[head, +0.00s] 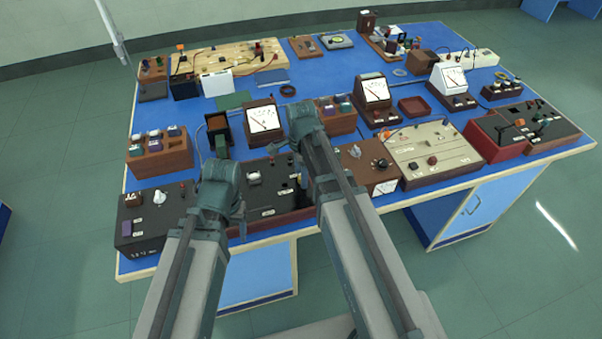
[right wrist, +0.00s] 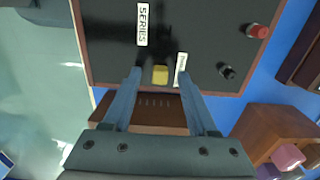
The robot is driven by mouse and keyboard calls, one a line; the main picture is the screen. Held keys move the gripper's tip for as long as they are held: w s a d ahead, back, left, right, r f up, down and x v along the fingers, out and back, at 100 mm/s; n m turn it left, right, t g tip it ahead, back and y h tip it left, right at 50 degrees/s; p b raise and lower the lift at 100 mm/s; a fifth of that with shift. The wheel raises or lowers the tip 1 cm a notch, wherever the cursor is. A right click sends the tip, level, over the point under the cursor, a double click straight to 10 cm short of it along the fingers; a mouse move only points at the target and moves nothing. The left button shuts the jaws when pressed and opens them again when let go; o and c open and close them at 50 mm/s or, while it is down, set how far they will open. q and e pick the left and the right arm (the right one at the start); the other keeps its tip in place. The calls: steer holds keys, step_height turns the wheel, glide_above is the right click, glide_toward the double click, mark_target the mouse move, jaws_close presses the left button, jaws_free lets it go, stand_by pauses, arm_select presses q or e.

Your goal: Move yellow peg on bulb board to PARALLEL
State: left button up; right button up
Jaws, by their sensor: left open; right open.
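The bulb board (head: 262,201) is a black panel with brown sides near the bench's front edge, partly hidden by my arms in the head view. The right wrist view shows the board's dark face (right wrist: 195,25), a SERIES label (right wrist: 142,24) and a second, partly covered label (right wrist: 181,68). The yellow peg (right wrist: 160,74) is beside the second label, near the board's edge. My right gripper (right wrist: 158,84) is open, its fingers on either side of the peg and not closed on it. My left gripper (head: 241,215) is open and empty near the board's left end.
A black box with a white knob (head: 159,197) stands left of the board. A brown box with a knob (head: 381,163) and a cream panel (head: 432,147) stand to the right. A brown block with coloured pegs (head: 160,157) and a meter (head: 263,119) are behind. The surroundings are crowded.

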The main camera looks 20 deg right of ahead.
arm_select(q)
steer(key=shift+r, duration=0.1)
arm_select(e)
steer(key=shift+r, duration=0.15)
arm_select(q)
step_height(320, 180, up, 14)
steer(key=p, duration=1.3)
steer(key=shift+f+p, duration=0.2)
steer(key=shift+p, duration=0.2)
arm_select(e)
step_height(320, 180, up, 14)
steer(key=shift+f, duration=0.2)
arm_select(q)
step_height(320, 180, down, 3)
steer(key=b, duration=0.2)
steer(key=shift+r+b, duration=0.2)
steer(key=shift+b, duration=0.1)
arm_select(e)
steer(key=s+a+f+n, duration=0.1)
steer(key=s+a+n, duration=0.4)
steer(key=n, duration=0.5)
steer(key=s+a+f+n+h, duration=0.1)
steer(key=s+a+n, duration=0.4)
steer(key=s+n, duration=0.4)
steer(key=shift+s+a+f+n, duration=0.15)
steer(key=shift+a+f+n, duration=0.1)
steer(key=shift+n, duration=0.95)
arm_select(q)
steer(key=shift+c, duration=0.3)
